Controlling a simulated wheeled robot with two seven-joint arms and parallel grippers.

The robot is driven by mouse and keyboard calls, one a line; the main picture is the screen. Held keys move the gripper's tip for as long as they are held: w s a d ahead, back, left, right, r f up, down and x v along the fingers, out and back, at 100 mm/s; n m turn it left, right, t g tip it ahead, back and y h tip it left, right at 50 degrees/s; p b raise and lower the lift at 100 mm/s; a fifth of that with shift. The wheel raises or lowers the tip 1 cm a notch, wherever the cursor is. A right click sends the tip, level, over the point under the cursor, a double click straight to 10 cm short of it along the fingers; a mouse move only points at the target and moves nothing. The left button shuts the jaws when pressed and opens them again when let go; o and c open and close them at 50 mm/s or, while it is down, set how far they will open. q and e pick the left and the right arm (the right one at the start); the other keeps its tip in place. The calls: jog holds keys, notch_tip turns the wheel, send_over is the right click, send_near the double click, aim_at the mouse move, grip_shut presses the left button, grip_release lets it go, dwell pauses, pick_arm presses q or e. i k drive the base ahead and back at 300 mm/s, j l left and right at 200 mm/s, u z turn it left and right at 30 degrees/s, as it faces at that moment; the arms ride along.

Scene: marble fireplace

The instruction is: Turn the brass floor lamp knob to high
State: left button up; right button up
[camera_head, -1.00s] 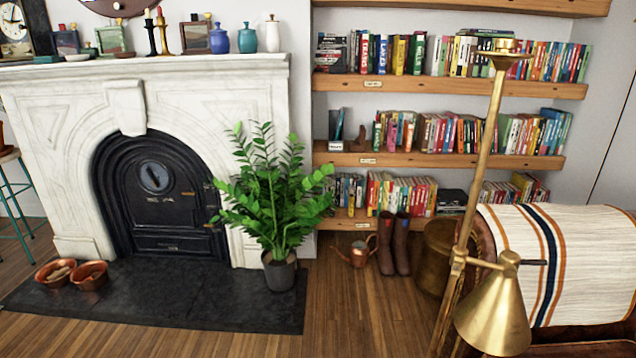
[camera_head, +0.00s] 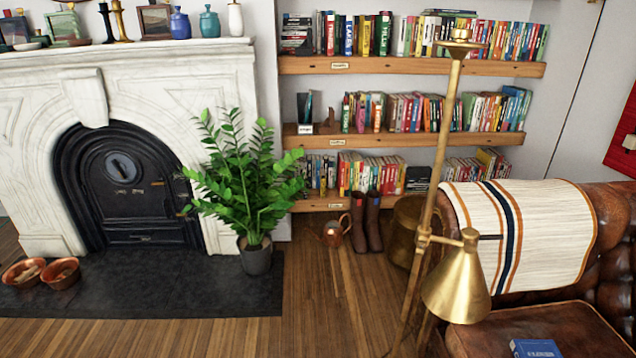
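The brass floor lamp (camera_head: 438,150) stands right of centre, in front of the bookshelves and beside a leather sofa. The knob's setting cannot be made out. Neither of my grippers is in view.
The leather sofa (camera_head: 560,315) with a striped blanket (camera_head: 540,235) and a blue book (camera_head: 535,348) is at the right. A potted plant (camera_head: 255,258) stands on the dark hearth (camera_head: 150,285). Boots (camera_head: 366,222) and a copper watering can (camera_head: 332,233) stand below the shelves. Wooden floor (camera_head: 320,300) is open in the middle.

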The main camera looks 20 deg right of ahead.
aim_at(460, 34)
jog(key=z, duration=1.25)
